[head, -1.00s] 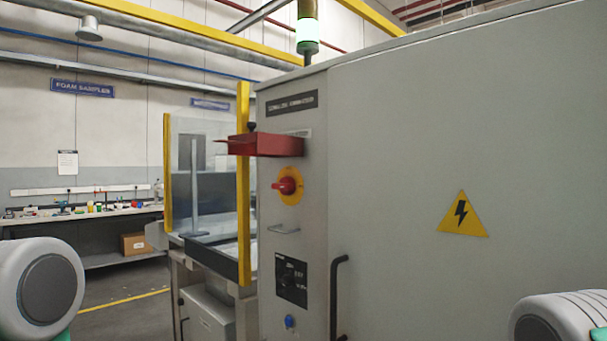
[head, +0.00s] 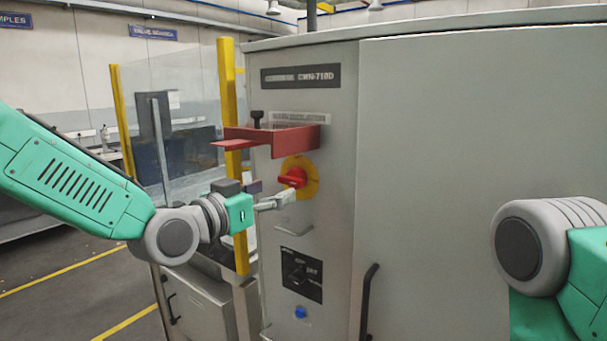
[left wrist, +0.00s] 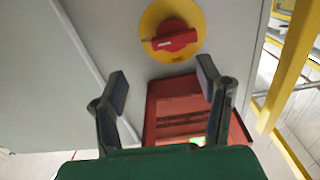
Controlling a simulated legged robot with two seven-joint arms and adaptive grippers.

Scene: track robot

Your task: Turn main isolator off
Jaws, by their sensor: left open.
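The main isolator is a red rotary knob (head: 293,178) on a round yellow plate (head: 312,181), on the narrow face of the grey cabinet. My left gripper (head: 284,198) reaches in from the left, just below and left of the knob. In the left wrist view the knob (left wrist: 172,39) lies ahead, beyond the two spread fingertips of the gripper (left wrist: 163,82). The fingers are open and empty, apart from the knob. Its handle lies nearly level there, slightly tilted. My right gripper is out of view; only part of the right arm shows.
A red bracket (head: 297,139) juts out just above the knob; it also shows in the left wrist view (left wrist: 172,98). A small metal handle (head: 293,228), a black switch panel (head: 301,275) and a blue button (head: 300,312) sit below. A yellow post (head: 231,100) stands left.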

